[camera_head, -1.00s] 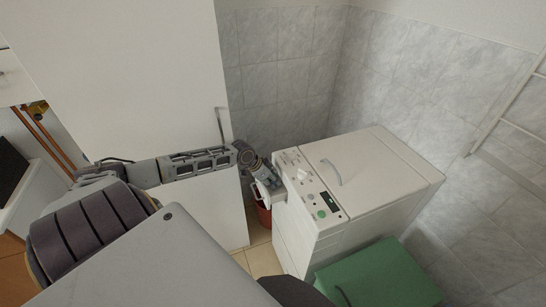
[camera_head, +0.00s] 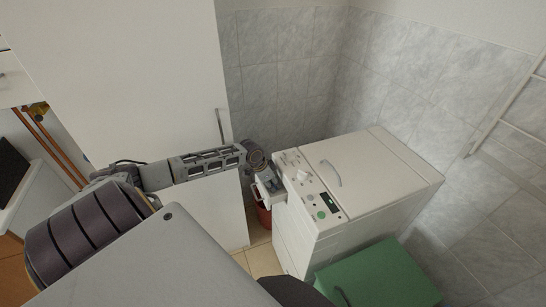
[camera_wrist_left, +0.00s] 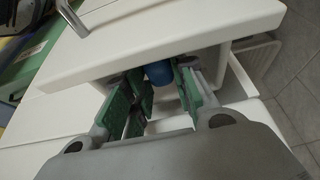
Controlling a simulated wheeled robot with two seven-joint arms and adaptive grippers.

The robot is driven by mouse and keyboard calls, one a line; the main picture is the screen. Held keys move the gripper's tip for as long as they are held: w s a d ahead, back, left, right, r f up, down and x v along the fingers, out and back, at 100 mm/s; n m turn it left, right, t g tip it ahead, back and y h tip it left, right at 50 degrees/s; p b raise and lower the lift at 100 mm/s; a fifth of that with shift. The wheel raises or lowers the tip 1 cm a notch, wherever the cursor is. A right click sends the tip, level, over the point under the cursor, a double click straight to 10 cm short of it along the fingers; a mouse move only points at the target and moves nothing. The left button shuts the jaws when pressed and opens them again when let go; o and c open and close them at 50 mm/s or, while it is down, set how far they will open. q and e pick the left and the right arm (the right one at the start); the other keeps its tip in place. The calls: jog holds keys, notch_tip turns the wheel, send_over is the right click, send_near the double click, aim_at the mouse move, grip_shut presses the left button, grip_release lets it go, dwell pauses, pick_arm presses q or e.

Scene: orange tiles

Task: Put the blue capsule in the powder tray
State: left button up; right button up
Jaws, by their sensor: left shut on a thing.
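The blue capsule (camera_wrist_left: 158,73) shows in the left wrist view as a rounded blue shape between the green-padded fingers of my left gripper (camera_wrist_left: 163,88). The gripper is shut on it. White walls (camera_wrist_left: 240,77) beside the fingers look like part of the powder tray, below a white overhanging panel. I cannot tell whether the capsule touches the tray. In the head view my left gripper (camera_head: 270,187) is at the left edge of the washing machine (camera_head: 375,175), beside its control panel; the capsule is hidden there. My right gripper is not in view.
A tall white cabinet (camera_head: 130,80) stands behind my left arm. A red bin (camera_head: 264,216) is on the floor below the gripper. A green box (camera_head: 375,280) stands in front of the washing machine. Tiled walls close off the back and right.

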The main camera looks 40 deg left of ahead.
pick_arm(q)
jog(key=o, duration=0.8)
jog(key=shift+f, duration=0.1)
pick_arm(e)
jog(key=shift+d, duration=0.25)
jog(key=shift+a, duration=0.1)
